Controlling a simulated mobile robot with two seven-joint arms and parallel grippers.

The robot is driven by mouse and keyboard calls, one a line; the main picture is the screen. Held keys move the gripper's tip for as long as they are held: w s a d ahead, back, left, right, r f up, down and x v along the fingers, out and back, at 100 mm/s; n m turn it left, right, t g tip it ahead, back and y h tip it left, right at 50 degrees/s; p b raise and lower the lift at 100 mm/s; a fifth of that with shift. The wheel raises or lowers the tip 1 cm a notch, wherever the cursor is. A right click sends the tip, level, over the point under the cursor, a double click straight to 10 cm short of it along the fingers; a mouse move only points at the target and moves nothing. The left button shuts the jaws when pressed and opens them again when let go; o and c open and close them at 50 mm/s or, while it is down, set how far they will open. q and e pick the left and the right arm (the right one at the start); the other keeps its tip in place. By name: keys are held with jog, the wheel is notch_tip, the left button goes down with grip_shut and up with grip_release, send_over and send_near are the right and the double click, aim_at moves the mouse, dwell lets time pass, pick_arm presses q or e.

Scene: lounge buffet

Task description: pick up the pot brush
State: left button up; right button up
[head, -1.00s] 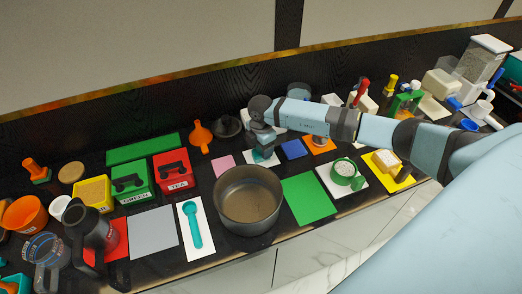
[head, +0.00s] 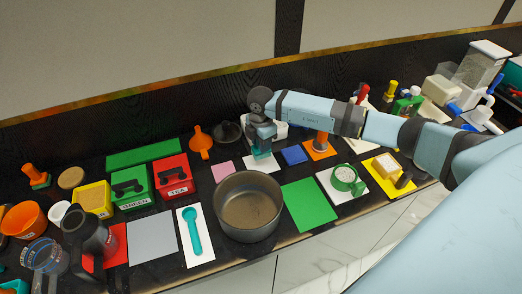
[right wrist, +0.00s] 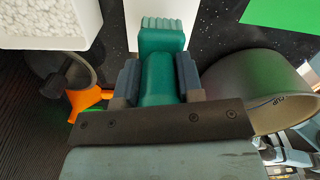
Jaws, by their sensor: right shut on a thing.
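The teal pot brush (head: 263,151) is in my right gripper (head: 262,138), above a white mat (head: 262,163) behind the pot. In the right wrist view the brush (right wrist: 160,42) sits between the two dark fingers of the right gripper (right wrist: 158,80). Its ridged bristle end points away from the gripper, and the fingers press on both sides of its body. My left gripper is in neither view.
The grey pot (head: 248,207) stands just in front of the brush. An orange funnel (head: 201,141) stands to the left and a blue pad (head: 293,155) lies to the right. A white container (head: 278,131) is behind the gripper. The green mat (head: 309,205) is bare.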

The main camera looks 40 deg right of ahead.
pick_arm(q)
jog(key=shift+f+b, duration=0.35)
jog(key=shift+b, duration=0.05)
pick_arm(e)
notch_tip(320, 180, up, 15)
jog(key=shift+r, duration=0.1)
